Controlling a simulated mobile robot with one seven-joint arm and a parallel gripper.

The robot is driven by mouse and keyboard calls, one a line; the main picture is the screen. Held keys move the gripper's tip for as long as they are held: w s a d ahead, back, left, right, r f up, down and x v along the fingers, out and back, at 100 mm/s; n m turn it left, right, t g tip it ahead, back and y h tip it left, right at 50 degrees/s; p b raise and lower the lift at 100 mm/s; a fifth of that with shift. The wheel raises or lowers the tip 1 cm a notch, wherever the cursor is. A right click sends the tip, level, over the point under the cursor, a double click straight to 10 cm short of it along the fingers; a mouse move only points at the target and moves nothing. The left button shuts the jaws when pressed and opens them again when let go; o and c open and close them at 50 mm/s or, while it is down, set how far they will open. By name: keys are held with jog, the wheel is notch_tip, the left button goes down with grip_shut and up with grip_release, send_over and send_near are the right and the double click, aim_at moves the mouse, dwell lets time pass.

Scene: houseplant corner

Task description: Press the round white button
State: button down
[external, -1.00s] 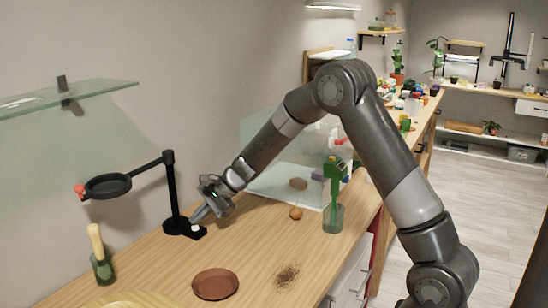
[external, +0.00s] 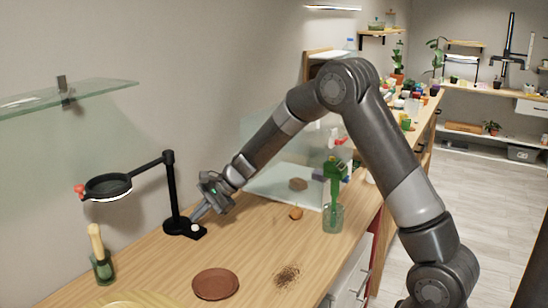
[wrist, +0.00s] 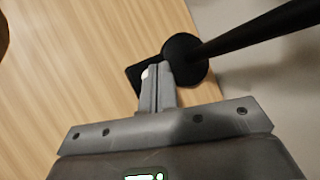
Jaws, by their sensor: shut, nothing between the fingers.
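The round white button (external: 195,228) sits on the small black base plate of a black magnifier lamp (external: 173,195) on the wooden counter. In the wrist view the button (wrist: 146,73) is partly hidden beside my fingertips. My gripper (external: 194,218) is shut and empty, pointing down at the base. Its fingertips (wrist: 159,68) are together, close to the button; I cannot tell whether they touch it. The lamp's ring head (external: 108,187) shows a bright white underside.
A brown saucer (external: 215,284) and a patch of spilled soil (external: 287,275) lie nearer the front. A glass with a wooden-handled tool (external: 102,262) stands at left. A green tool in a glass (external: 333,215) and a glass tank (external: 285,180) are at right. A glass shelf (external: 70,92) juts from the wall.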

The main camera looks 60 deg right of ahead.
aim_at(199, 229)
jog(key=shift+r, duration=3)
jog(key=s+a+r+n+g+h, duration=0.1)
jog(key=s+a+r+n, duration=0.2)
jog(key=s+r+n, duration=0.45)
jog(key=s+a+r+n+g+h, duration=0.1)
jog(key=s+a+r+n, duration=0.3)
jog(key=s, duration=0.7)
jog(key=s+d+n+h, duration=0.1)
jog(key=s+n+h, duration=0.1)
jog(key=s, duration=0.9)
jog(key=s+d+r+n+h, duration=0.1)
jog(key=s+n, duration=0.4)
jog(key=s, duration=0.7)
jog(key=shift+d+r+t+h, duration=0.2)
jog(key=shift+d+t+h, duration=0.2)
jog(key=shift+d+h, duration=0.2)
